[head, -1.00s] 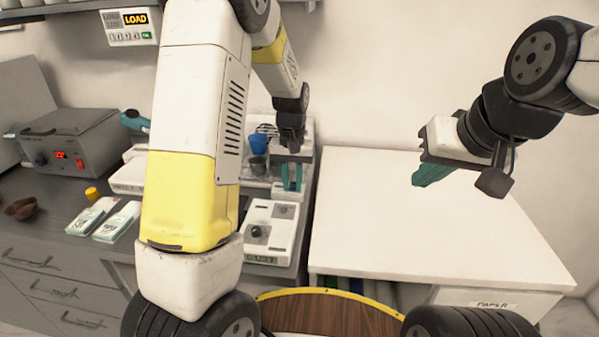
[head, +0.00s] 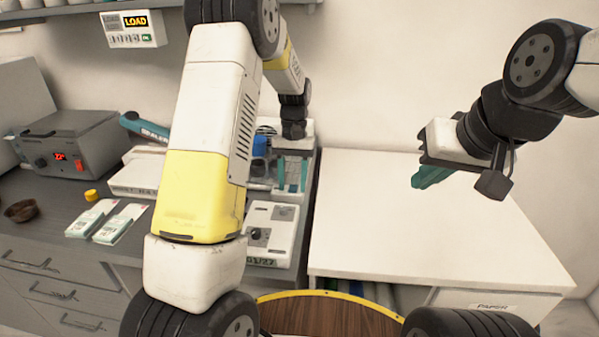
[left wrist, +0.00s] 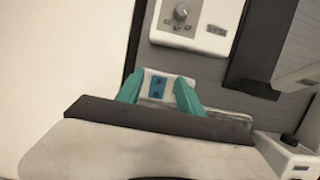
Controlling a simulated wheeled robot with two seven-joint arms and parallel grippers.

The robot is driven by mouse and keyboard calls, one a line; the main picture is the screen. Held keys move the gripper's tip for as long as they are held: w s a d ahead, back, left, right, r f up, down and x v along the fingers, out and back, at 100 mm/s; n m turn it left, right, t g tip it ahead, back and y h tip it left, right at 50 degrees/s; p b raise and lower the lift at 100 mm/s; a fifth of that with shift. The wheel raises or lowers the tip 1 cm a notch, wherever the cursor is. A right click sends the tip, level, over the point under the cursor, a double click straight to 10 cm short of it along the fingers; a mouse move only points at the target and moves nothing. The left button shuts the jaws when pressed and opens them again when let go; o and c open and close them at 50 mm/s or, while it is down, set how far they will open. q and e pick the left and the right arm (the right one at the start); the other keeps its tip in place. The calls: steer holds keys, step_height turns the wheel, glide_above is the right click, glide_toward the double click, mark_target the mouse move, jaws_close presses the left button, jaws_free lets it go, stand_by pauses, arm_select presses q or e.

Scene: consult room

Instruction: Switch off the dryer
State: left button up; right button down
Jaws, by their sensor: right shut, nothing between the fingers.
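My left gripper (head: 292,183) points down over the back of a white appliance area beside the white table. In the left wrist view its teal fingers (left wrist: 158,90) are apart, with a small white panel bearing a blue rocker switch (left wrist: 157,87) seen between them; I cannot tell whether they touch it. A white unit with a knob (head: 270,230) lies just in front of the gripper, and it also shows in the left wrist view (left wrist: 205,22). No label clearly names the dryer. My right gripper (head: 425,178) is shut and empty above the white table.
A grey box with a red display (head: 70,145) stands left on the counter. A teal tool (head: 145,127), a yellow cap (head: 91,195), a brown bowl (head: 21,211) and white-green packets (head: 105,222) lie nearby. The white table (head: 400,235) is clear.

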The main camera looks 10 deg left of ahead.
mark_target(293, 186)
arm_select(q)
steer(key=v, duration=0.8)
stand_by(0.4)
steer(key=s+a+r+t+h, duration=0.2)
steer(key=s+r+t, duration=0.2)
steer(key=s+r, duration=0.7)
steer(key=s+r+t, duration=0.1)
steer(key=s+t, duration=0.4)
steer(key=s, duration=0.9)
steer(key=shift+s+a+m, duration=0.3)
steer(key=shift+s+a, duration=0.05)
steer(key=shift+r, duration=0.15)
